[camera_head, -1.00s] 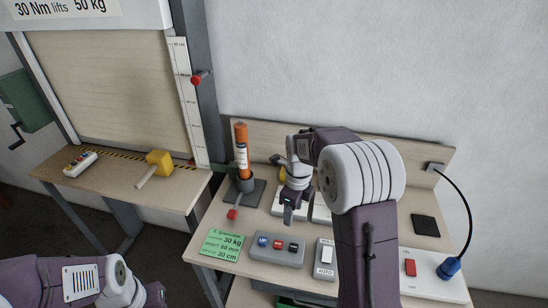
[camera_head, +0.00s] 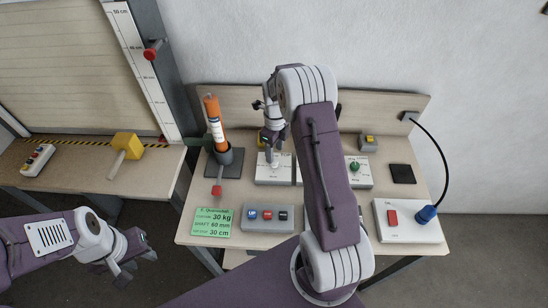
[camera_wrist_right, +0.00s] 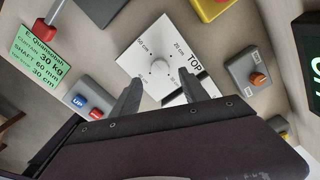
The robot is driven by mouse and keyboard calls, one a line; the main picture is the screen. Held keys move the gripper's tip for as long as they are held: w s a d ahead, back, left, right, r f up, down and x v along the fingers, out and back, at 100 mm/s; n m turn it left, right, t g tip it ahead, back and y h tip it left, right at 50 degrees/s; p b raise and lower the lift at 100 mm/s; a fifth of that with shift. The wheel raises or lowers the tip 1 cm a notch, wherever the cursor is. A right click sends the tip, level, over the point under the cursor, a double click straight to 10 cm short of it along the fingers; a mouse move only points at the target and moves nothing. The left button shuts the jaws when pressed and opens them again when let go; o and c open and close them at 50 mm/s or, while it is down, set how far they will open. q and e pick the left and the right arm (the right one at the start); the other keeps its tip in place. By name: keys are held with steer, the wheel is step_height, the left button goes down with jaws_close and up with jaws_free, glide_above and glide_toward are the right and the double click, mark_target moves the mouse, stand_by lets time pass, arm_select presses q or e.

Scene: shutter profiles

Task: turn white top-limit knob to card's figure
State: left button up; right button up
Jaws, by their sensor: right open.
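The white top-limit knob (camera_wrist_right: 159,67) stands at the middle of a square white plate (camera_wrist_right: 140,48) marked TOP, with cm figures around it. In the right wrist view my right gripper (camera_wrist_right: 160,88) is open, its fingers apart on either side below the knob, not visibly touching it. In the head view my right gripper (camera_head: 272,158) is over the plate (camera_head: 268,179), and the knob is hard to make out. The green card (camera_head: 212,222) reads 30 kg, 60 mm and 30 cm; it also shows in the wrist view (camera_wrist_right: 42,55). My left gripper (camera_head: 135,258) appears open and empty, low at left.
An orange tube (camera_head: 214,122) stands in a grey holder behind the card. A button box (camera_head: 268,217) is in front of the plate. A plate with a green knob (camera_head: 355,168), a red switch panel (camera_head: 408,220) and a black pad (camera_head: 402,174) lie to the right.

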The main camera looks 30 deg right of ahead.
mark_target(275, 162)
step_height(275, 162, down, 4)
steer(key=shift+f+p, duration=0.2)
steer(key=shift+p, duration=0.15)
steer(key=shift+s+f, duration=0.15)
steer(key=shift+f, duration=0.1)
steer(key=shift+f, duration=0.1)
jaws_close()
